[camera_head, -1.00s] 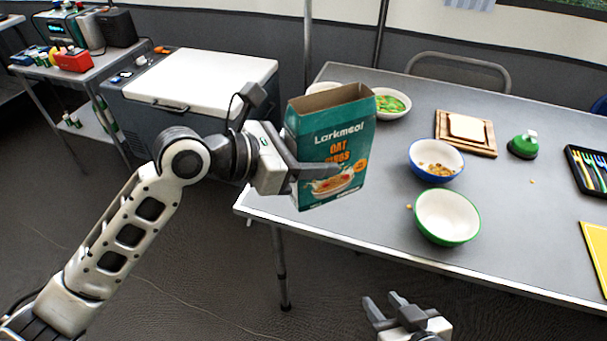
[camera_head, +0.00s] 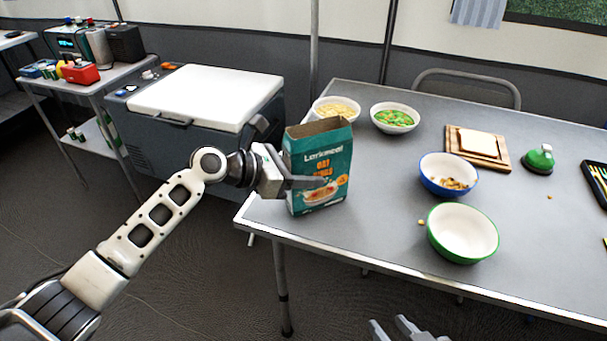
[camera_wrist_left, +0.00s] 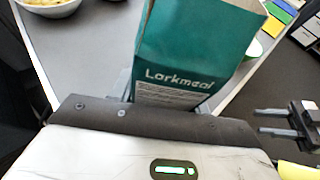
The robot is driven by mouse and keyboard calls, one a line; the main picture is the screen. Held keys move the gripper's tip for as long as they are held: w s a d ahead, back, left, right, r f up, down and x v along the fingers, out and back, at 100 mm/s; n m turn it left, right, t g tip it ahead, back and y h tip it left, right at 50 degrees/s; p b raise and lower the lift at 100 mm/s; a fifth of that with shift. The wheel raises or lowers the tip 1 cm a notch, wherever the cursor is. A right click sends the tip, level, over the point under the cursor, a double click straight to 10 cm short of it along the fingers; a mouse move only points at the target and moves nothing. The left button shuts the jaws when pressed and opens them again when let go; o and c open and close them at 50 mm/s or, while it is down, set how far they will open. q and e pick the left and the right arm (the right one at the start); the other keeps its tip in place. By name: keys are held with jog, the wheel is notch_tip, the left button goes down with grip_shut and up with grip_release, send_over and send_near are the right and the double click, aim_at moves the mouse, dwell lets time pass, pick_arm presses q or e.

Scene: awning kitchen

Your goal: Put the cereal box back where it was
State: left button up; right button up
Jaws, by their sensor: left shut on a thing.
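The cereal box (camera_head: 318,160) is teal with an open brown top and the name Larkmeal. It is upright at the left end of the table (camera_head: 385,215). My left gripper (camera_head: 318,183) is shut on the cereal box, with a finger across its front. In the left wrist view the box (camera_wrist_left: 190,60) stands between the fingers. Whether its base touches the table is hard to tell. My right gripper (camera_head: 392,328) shows at the bottom edge of the head view, empty, with its fingers apart; it also shows in the left wrist view (camera_wrist_left: 270,122).
Behind the box are a bowl of pale food (camera_head: 336,108) and a bowl of green food (camera_head: 395,118). To its right are a blue bowl with cereal (camera_head: 432,168), an empty green-rimmed bowl (camera_head: 462,233) and a bread board (camera_head: 495,160). A white-lidded cooler (camera_head: 205,95) stands left.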

pick_arm(q)
jog(key=shift+f, duration=0.1)
jog(key=o, duration=0.9)
jog(key=shift+o, duration=0.2)
